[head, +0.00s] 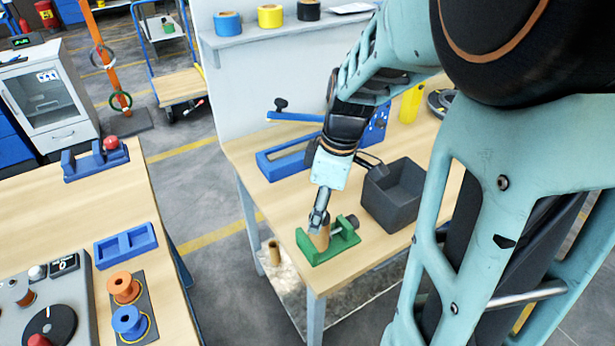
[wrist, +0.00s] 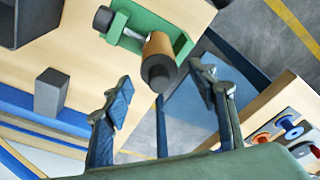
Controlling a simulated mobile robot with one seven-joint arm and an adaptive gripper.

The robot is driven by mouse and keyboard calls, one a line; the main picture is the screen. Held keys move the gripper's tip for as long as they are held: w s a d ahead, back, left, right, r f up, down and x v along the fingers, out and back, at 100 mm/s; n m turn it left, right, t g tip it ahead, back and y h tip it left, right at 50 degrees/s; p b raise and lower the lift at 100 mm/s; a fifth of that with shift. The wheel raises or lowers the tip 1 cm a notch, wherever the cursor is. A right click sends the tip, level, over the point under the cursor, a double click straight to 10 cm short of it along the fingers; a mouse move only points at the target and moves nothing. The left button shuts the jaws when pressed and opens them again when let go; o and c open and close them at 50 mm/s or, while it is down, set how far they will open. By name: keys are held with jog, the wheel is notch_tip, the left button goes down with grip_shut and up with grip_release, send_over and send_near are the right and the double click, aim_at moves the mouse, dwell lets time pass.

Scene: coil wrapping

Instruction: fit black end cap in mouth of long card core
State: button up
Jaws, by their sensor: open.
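A brown card core (head: 321,239) sits at the green holder (head: 345,242) near the front edge of the wooden bench. In the wrist view the core (wrist: 158,46) has a dark round piece (wrist: 158,74) at its near end that looks like the black end cap; how deeply it sits I cannot tell. My gripper (head: 319,220) is just above the core in the head view. In the wrist view my gripper (wrist: 162,80) is open, its fingers apart on either side of the dark end, with no visible grip. A second brown core (head: 274,253) stands on the lower shelf.
A dark knob (head: 353,220) is at the holder's right end. A dark grey bin (head: 395,195) stands behind it to the right, and a blue tray (head: 290,163) lies behind my gripper. A separate bench (head: 65,215) at left carries spools. Floor lies between the benches.

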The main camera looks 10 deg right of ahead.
jog(key=shift+r, duration=0.1)
jog(key=r, duration=0.5)
jog(key=d+r, duration=0.1)
jog(key=r, duration=0.1)
jog(key=shift+s+r, duration=0.15)
jog(key=shift+s, duration=0.15)
